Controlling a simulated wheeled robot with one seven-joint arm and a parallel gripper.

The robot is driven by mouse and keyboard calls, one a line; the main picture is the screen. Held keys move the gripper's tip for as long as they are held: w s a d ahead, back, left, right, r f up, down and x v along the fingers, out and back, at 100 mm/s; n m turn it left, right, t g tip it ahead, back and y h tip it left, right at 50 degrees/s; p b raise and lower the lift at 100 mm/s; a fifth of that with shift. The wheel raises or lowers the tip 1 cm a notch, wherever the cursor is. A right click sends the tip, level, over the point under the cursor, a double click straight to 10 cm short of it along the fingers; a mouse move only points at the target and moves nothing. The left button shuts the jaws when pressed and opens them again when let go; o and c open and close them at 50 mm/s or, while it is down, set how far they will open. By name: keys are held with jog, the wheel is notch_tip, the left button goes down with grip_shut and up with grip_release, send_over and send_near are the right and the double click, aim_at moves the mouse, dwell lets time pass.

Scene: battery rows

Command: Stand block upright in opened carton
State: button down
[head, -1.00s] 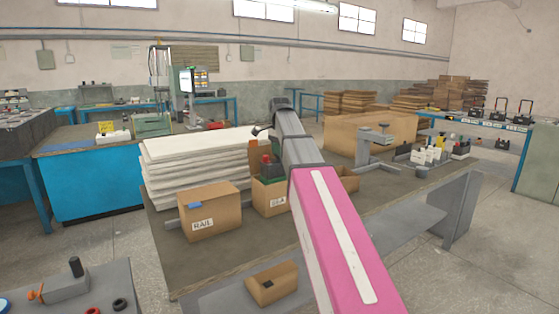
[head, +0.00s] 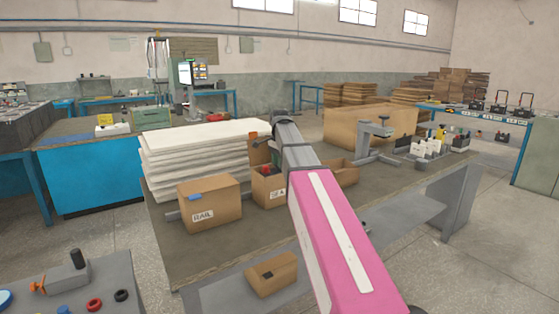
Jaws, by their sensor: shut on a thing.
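An opened carton (head: 268,190) with a raised flap and a small label stands on the bench, with small green and red items showing inside. My pink and grey arm (head: 325,215) reaches over the bench. Its grey far end stands just right of the opened carton and covers its right side. A small orange and dark piece shows above the flap, too small to identify. I cannot make out the block.
A closed carton marked RAIL (head: 212,208) stands left of the opened carton, with stacked white sheets (head: 200,155) behind. Another open carton (head: 347,174) and a grey stand (head: 375,150) are to the right. A small carton (head: 272,274) lies on the lower shelf.

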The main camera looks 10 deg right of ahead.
jog(key=shift+f, duration=0.55)
jog(key=c, duration=0.7)
grip_release()
notch_tip(320, 180, up, 13)
